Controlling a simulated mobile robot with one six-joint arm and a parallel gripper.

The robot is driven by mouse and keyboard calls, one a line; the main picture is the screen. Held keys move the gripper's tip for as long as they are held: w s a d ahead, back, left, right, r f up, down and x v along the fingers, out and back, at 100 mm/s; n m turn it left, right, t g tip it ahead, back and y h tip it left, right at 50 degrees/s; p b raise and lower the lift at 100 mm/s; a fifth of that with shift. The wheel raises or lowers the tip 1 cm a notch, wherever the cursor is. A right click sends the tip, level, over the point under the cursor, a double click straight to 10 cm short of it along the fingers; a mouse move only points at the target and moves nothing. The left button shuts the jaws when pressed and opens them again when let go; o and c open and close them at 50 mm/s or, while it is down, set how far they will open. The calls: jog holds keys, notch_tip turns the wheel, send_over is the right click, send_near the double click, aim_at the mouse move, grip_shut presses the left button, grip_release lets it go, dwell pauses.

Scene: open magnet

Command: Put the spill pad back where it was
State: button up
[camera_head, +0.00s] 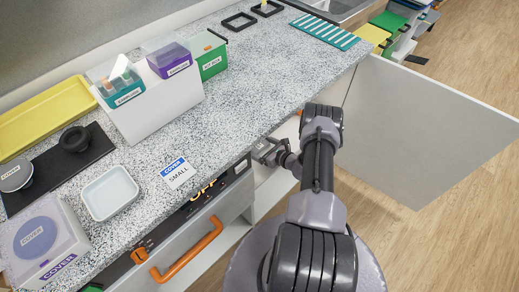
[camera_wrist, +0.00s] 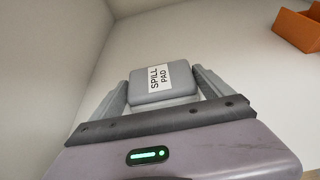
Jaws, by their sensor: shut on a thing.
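The spill pad (camera_wrist: 165,82) is a grey block with a white label reading "SPILL PAD". In the wrist view it sits between the two fingers of my gripper (camera_wrist: 163,92), which is shut on it. Pale, plain surfaces lie around and beyond it. I cannot tell whether the pad touches any of them. In the head view my gripper (camera_head: 266,152) reaches into the open cabinet (camera_head: 268,187) under the counter. The pad cannot be made out there.
An orange bin (camera_wrist: 298,27) stands at the upper right of the wrist view. The open cabinet door (camera_head: 425,130) stands to the right of my arm. The counter edge is close above my gripper.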

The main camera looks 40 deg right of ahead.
jog(key=shift+r, duration=0.1)
jog(key=o, duration=1.2)
jog(key=shift+o, duration=0.2)
jog(key=p+v, duration=0.5)
jog(key=v, duration=0.6)
jog(key=shift+r, duration=0.15)
jog(key=shift+s, duration=0.45)
